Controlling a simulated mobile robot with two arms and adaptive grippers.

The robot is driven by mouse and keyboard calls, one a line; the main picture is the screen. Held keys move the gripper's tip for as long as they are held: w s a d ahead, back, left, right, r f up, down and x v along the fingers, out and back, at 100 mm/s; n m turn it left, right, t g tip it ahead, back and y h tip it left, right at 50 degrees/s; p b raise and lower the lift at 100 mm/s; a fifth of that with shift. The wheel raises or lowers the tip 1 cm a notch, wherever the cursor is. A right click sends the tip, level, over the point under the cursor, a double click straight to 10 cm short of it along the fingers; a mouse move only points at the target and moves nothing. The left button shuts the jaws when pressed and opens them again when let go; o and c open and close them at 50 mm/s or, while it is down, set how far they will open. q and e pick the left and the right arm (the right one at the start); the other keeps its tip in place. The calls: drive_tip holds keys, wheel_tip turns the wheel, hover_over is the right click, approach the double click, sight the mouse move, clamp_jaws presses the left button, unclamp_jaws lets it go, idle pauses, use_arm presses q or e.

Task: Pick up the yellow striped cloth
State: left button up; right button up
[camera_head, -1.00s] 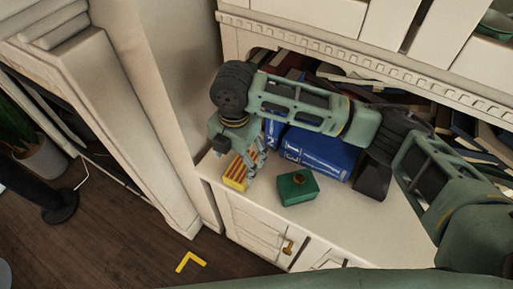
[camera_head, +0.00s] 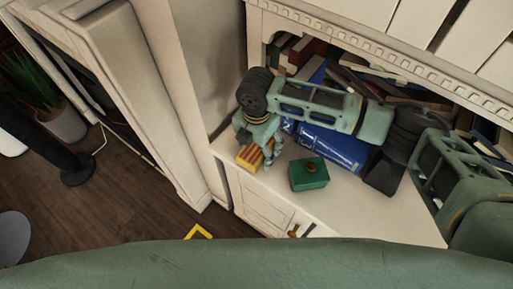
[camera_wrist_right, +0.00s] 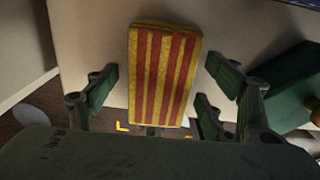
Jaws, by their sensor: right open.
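The yellow striped cloth (camera_head: 249,157) has yellow and red stripes and a flat block shape. It lies on the white cabinet top near its left end. My right gripper (camera_head: 262,157) is right over it and hides part of it. In the right wrist view the cloth (camera_wrist_right: 164,72) stands lengthwise between the two open fingers of my right gripper (camera_wrist_right: 162,88), with a gap on each side. Neither finger appears to touch it. My left gripper is not in view.
A green box (camera_head: 309,174) with a brown knob stands close to the right of the cloth; it also shows in the wrist view (camera_wrist_right: 291,82). A blue book-like object (camera_head: 335,148) lies behind it, under my right arm. Books (camera_head: 375,85) fill the shelf behind.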

drive_tip(key=shift+c, duration=1.4)
drive_tip(key=c, duration=0.8)
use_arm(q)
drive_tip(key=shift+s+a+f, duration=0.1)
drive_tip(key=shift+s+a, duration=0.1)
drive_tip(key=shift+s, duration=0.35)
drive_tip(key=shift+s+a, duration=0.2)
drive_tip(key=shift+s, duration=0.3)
